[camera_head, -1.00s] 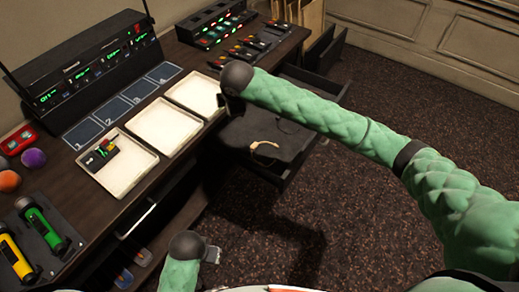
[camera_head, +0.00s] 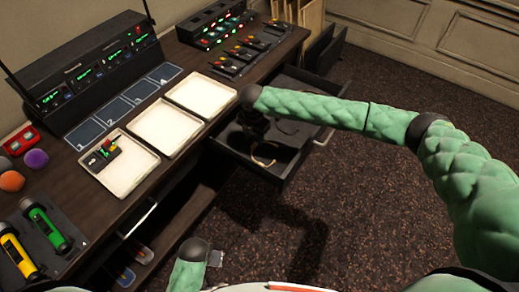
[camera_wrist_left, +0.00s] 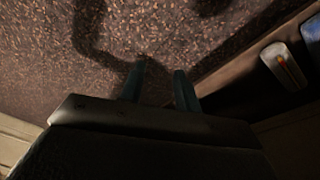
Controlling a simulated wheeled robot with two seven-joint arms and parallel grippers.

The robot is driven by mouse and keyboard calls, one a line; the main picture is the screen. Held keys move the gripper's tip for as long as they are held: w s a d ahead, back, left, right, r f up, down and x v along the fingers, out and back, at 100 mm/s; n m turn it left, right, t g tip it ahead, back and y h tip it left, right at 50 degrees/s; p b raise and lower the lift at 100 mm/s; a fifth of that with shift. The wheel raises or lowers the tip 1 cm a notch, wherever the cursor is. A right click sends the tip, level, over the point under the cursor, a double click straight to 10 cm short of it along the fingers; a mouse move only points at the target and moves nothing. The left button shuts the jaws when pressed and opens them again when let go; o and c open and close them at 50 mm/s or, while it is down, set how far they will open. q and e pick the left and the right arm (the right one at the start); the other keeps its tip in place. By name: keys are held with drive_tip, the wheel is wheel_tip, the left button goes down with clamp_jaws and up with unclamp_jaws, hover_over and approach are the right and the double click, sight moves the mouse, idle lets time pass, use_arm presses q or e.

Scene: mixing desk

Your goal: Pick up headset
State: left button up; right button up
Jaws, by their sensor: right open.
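The headset (camera_head: 264,161) is a thin, pale tan band lying in the open dark drawer (camera_head: 296,170) below the desk's right front edge. My right gripper (camera_head: 256,136) points down into the drawer, just above the headset and close to it. It is dark against the dark drawer, so its fingertips are hard to make out; it is open, and I cannot tell whether it touches the headset. My left gripper (camera_head: 214,258) is low in front of the desk, away from the headset. In the left wrist view its two fingers (camera_wrist_left: 160,88) are apart with nothing between them.
The desk holds three white trays (camera_head: 164,128), the left one with a small module (camera_head: 101,153) in it. A black rack unit (camera_head: 85,70) stands behind, and yellow and green handhelds (camera_head: 45,228) lie at the left. The floor at the right is clear.

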sight(254, 145)
use_arm(q)
wheel_tip(254, 145, down, 7)
drive_tip(key=s+p, duration=0.1)
drive_tip(key=shift+a+f, duration=0.15)
drive_tip(key=shift+a, duration=0.15)
use_arm(e)
wheel_tip(254, 145, down, 4)
drive_tip(key=shift+f, duration=0.2)
clamp_jaws()
